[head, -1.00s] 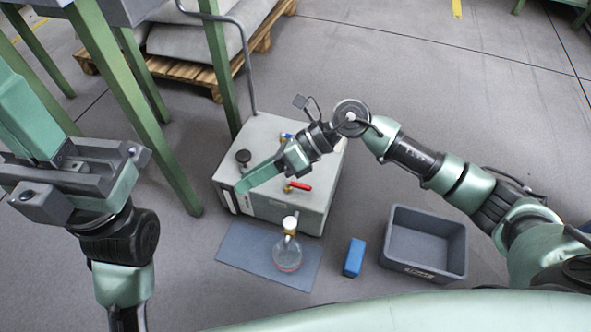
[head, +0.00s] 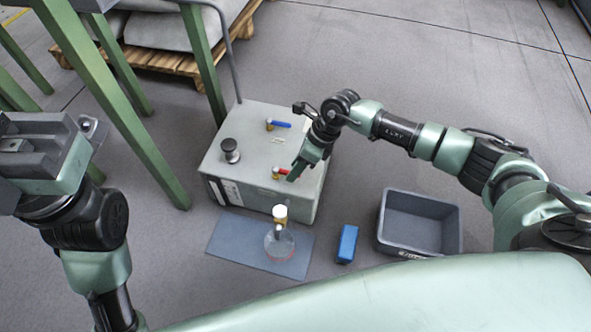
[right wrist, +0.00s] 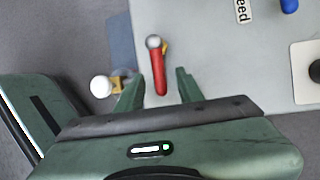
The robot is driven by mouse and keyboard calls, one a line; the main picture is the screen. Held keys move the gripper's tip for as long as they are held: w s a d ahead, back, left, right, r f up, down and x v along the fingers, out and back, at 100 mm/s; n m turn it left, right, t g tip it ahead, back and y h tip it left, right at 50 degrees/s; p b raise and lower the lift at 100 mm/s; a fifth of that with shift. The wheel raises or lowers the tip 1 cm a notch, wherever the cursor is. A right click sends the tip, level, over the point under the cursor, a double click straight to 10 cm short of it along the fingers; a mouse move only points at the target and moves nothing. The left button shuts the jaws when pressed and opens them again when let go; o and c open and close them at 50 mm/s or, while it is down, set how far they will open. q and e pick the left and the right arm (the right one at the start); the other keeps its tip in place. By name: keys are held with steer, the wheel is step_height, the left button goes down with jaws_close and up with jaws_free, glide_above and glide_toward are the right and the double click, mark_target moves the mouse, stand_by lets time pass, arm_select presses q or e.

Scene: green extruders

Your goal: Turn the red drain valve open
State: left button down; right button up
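The red drain valve (head: 282,171) has a short red lever on a brass fitting at the front of the grey box's (head: 250,140) top. My right gripper (head: 295,174) is above the box, close beside the valve, with its fingers pointing down. In the right wrist view the red lever (right wrist: 158,74) lies between the two spread fingers (right wrist: 158,92), apart from both. Nothing is held. My left gripper (head: 45,150) is at the far left, away from the box; its fingers do not show clearly.
A blue-handled valve (head: 280,124) and a black knob (head: 230,150) are on the box top. A glass flask (head: 279,245) with a white cap stands on a blue mat (head: 231,238) in front. A blue block (head: 347,244) and grey bin (head: 418,230) are to the right. Green legs (head: 130,120) rise at left.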

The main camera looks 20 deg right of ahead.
steer(key=shift+a+f, duration=0.1)
jaws_close()
stand_by(1.4)
